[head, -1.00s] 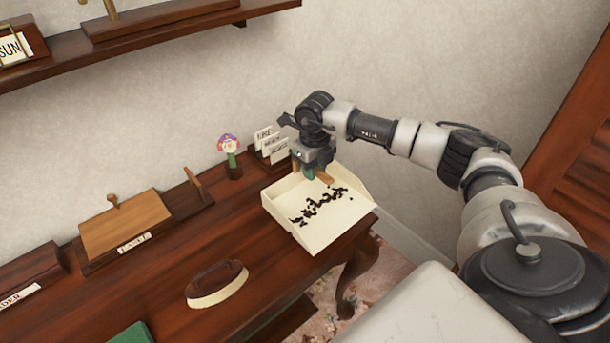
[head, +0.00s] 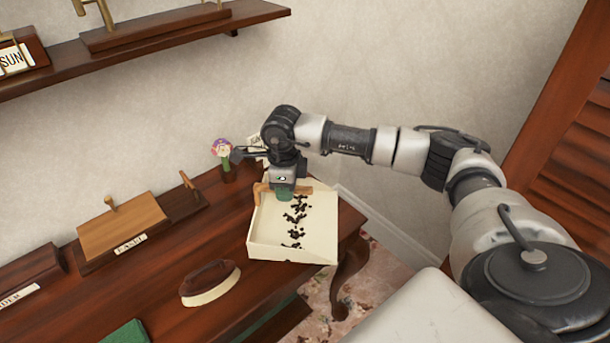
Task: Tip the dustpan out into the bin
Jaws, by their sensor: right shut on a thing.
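The cream dustpan (head: 265,222) is at the right end of the dark wooden table, with a scatter of dark crumbs (head: 295,218) on its floor. My right gripper (head: 284,194) is at the pan's back edge, pointing down and shut on the dustpan by its brown handle, which is partly hidden by the fingers. I cannot tell whether the pan touches the tabletop. My left gripper is out of view. No bin shows in this view.
A brush (head: 210,282) lies on the table (head: 185,247) left of the pan. A wooden box (head: 122,227) stands further left. The patterned floor (head: 317,287) shows at the right.

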